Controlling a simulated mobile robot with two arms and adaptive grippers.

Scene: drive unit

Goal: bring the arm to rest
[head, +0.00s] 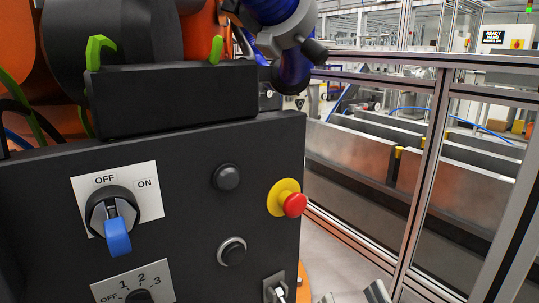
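The black control panel (190,225) of the drive unit fills the left and middle of the head view. Its rotary switch (112,212) sits on a white OFF/ON plate, and its blue handle points downward. My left gripper is not in view. Grey pieces that look like the tips of my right gripper (352,296) show at the bottom edge, right of the panel. They are cut off by the frame, so I cannot tell whether it is open or shut. No contact with the panel shows.
A red emergency stop button (294,204) on a yellow base and two round black buttons are on the panel. A numbered selector (138,294) is partly cut off below. A blue and grey jointed part (285,35) hangs above. Metal-framed fencing (425,170) stands at right.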

